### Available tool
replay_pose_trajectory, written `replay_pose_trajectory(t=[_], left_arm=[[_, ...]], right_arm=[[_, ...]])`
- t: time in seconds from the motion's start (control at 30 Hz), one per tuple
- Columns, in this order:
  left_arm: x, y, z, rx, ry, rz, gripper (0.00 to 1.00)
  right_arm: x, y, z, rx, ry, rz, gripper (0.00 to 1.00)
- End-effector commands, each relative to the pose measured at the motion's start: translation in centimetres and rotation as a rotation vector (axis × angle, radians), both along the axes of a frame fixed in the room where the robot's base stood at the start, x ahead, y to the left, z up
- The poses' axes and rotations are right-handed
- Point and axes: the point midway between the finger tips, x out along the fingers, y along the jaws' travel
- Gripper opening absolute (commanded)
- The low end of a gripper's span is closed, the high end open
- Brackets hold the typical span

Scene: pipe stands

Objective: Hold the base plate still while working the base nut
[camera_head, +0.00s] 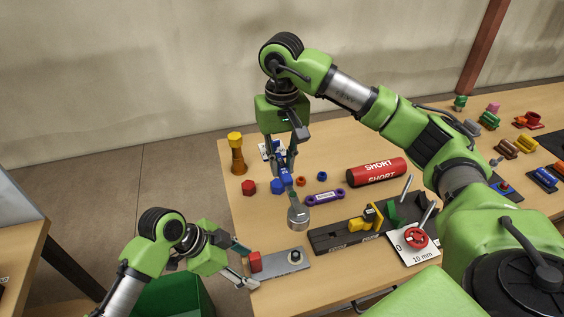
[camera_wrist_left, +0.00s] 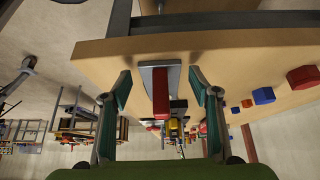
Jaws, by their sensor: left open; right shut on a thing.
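The grey base plate (camera_head: 279,268) lies at the table's near left edge. A red block (camera_head: 255,262) stands on its left end and a dark base nut (camera_head: 295,256) on its right part. My left gripper (camera_head: 243,268) is open at the plate's left end. In the left wrist view its spread fingers (camera_wrist_left: 163,95) stand either side of the red block (camera_wrist_left: 160,92) and plate end (camera_wrist_left: 148,73), with gaps on both sides.
A black fixture (camera_head: 330,239) with yellow and green pieces lies right of the plate. A green bin (camera_head: 175,297) stands below the table's left edge.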

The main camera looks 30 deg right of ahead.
Motion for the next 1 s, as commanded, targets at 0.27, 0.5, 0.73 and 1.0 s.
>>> replay_pose_trajectory(t=[0.27, 0.5, 0.73, 1.0], left_arm=[[-0.15, -0.67, -1.22, 0.001, 0.0, 0.0, 0.56], [-0.15, -0.7, -1.24, 0.001, -0.001, 0.001, 0.56], [-0.14, -0.69, -1.21, 0.0, -0.001, 0.001, 0.41], [-0.12, -0.7, -1.19, 0.0, -0.002, 0.001, 0.18]], right_arm=[[0.02, 0.0, 0.07, 0.001, -0.001, 0.0, 0.0], [0.02, 0.0, 0.07, 0.001, -0.001, 0.0, 0.0], [0.02, 0.0, 0.07, 0.001, -0.001, 0.0, 0.0], [0.02, 0.0, 0.07, 0.001, -0.001, 0.0, 0.0]])
